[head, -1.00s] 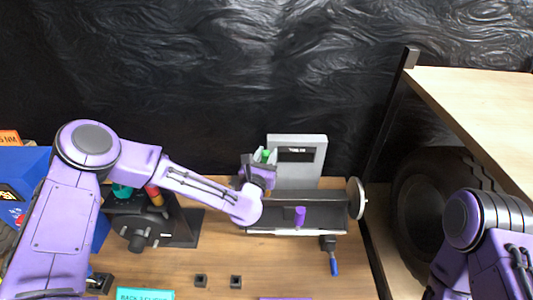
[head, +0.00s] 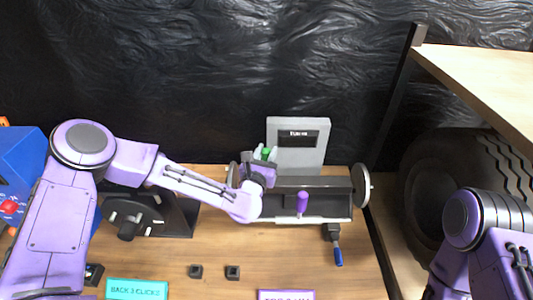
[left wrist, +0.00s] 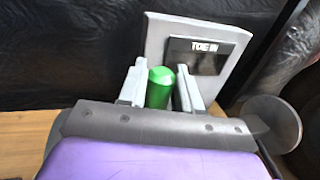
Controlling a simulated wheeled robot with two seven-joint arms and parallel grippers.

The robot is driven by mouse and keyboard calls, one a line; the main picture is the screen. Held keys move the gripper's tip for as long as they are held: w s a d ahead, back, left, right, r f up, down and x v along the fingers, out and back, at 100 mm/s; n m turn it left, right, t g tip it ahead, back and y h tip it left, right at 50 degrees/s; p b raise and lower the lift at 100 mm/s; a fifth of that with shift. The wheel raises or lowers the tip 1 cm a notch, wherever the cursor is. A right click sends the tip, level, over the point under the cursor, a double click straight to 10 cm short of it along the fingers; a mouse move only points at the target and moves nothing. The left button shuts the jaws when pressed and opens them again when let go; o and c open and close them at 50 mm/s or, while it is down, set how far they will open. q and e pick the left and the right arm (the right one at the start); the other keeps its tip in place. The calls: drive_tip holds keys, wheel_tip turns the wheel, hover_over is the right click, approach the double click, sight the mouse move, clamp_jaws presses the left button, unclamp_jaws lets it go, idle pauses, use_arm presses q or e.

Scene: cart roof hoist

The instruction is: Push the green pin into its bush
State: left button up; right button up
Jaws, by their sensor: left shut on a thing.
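The green pin (left wrist: 159,88) stands between the two grey fingers of my left gripper (left wrist: 161,88) in the left wrist view. In the head view my left gripper (head: 265,154) is shut on the green pin (head: 266,153), over the left part of the dark trough-like fixture (head: 330,200). The pin's lower end and its bush are hidden by the gripper and wrist. A purple pin (head: 302,202) stands upright at the fixture's middle. My right arm shows at the lower right, but its gripper is out of view.
A grey display panel (head: 299,158) stands right behind the fixture, with a round disc (head: 361,186) at its right end. A blue-handled tool (head: 337,250), two small black blocks and labels lie in front. A wheel (head: 455,180) and a raised wooden board (head: 490,80) are at right.

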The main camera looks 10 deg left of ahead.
idle(0.4)
use_arm(q)
drive_tip(key=shift+b, duration=0.35)
idle(0.4)
drive_tip(key=shift+b, duration=0.3)
idle(0.5)
drive_tip(key=shift+b, duration=0.3)
drive_tip(key=shift+f+b, duration=2.2)
drive_tip(key=shift+b, duration=0.2)
